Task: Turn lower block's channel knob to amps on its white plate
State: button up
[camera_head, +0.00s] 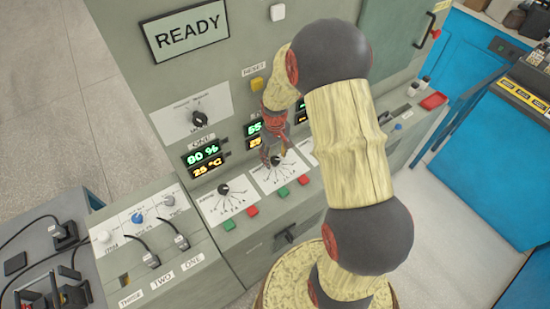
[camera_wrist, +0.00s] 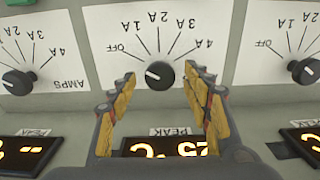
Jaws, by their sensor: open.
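Several white plates with black knobs sit on the grey cabinet front. In the wrist view, the middle white plate (camera_wrist: 110,50) carries amp marks and an OFF mark, and its black knob (camera_wrist: 160,75) has a white pointer mark turned toward the OFF side. My gripper (camera_wrist: 162,88) is open, with a yellow-padded finger on either side just below this knob; contact cannot be told. In the head view, my gripper (camera_head: 269,156) is at the middle plate (camera_head: 268,180), partly covering its knob (camera_head: 276,160). The frames do not show which block is the lower one.
A left knob (camera_wrist: 18,82) and a right knob (camera_wrist: 305,71) flank the middle one. Lit displays (camera_head: 204,154) sit close to the plates. Red and green buttons (camera_head: 253,210) lie below them. A READY sign (camera_head: 187,32) is above; a side console (camera_head: 150,240) stands left.

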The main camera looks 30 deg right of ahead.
jog(key=shift+f, duration=0.4)
jog(key=shift+c, duration=0.2)
jog(key=c, duration=1.1)
